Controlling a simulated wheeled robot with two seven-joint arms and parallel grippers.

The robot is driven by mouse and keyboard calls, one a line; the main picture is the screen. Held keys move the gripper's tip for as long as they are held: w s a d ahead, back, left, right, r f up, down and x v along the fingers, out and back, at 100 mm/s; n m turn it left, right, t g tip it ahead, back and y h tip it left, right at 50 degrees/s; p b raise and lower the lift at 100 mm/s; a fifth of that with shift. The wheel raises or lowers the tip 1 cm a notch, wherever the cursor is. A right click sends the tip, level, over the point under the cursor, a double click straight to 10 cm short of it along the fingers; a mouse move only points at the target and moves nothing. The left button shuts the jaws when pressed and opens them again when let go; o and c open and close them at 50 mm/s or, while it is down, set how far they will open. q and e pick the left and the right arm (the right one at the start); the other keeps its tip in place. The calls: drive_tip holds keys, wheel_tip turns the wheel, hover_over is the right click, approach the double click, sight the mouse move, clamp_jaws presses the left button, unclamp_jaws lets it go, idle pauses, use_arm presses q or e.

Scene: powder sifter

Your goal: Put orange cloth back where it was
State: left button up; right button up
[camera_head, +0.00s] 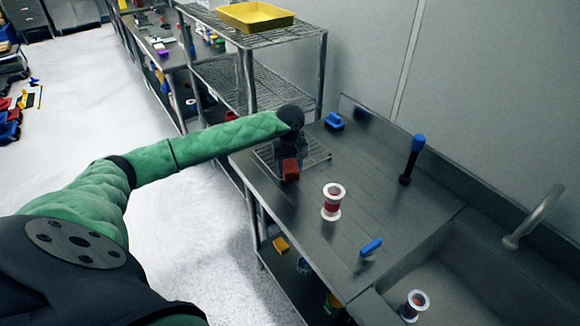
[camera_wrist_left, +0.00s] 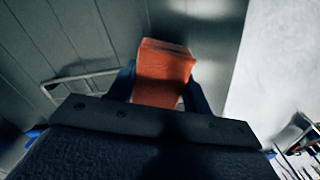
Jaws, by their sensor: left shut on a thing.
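The orange cloth (camera_head: 290,169) is a small folded block at the near edge of a wire rack (camera_head: 318,155) on the steel counter. My left gripper (camera_head: 289,163) is shut on it, with the arm reaching in from the left. In the left wrist view the cloth (camera_wrist_left: 165,72) sits between the two dark fingers of the gripper (camera_wrist_left: 165,85). I cannot tell whether the cloth touches the rack or is held just above it. My right gripper is not in view.
A red-and-white spool (camera_head: 332,202) stands on the counter (camera_head: 300,213), and another (camera_head: 414,305) is in the sink. A blue-handled tool (camera_head: 371,247), a blue-topped brush (camera_head: 413,155) and a blue item (camera_head: 334,121) are nearby. Wire shelves (camera_head: 270,38) stand behind.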

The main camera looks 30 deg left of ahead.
sight(290, 166)
use_arm(q)
drive_tip(key=shift+f, duration=0.15)
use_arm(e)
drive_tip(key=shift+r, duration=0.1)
use_arm(q)
drive_tip(key=o, duration=0.9)
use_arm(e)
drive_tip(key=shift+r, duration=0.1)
use_arm(q)
drive_tip(key=shift+r, duration=0.2)
drive_tip(key=shift+r, duration=0.2)
drive_tip(key=shift+r+b, duration=0.5)
drive_tip(key=shift+r, duration=0.05)
drive_tip(key=shift+r+b, duration=2.35)
drive_tip(key=shift+r, duration=2.9)
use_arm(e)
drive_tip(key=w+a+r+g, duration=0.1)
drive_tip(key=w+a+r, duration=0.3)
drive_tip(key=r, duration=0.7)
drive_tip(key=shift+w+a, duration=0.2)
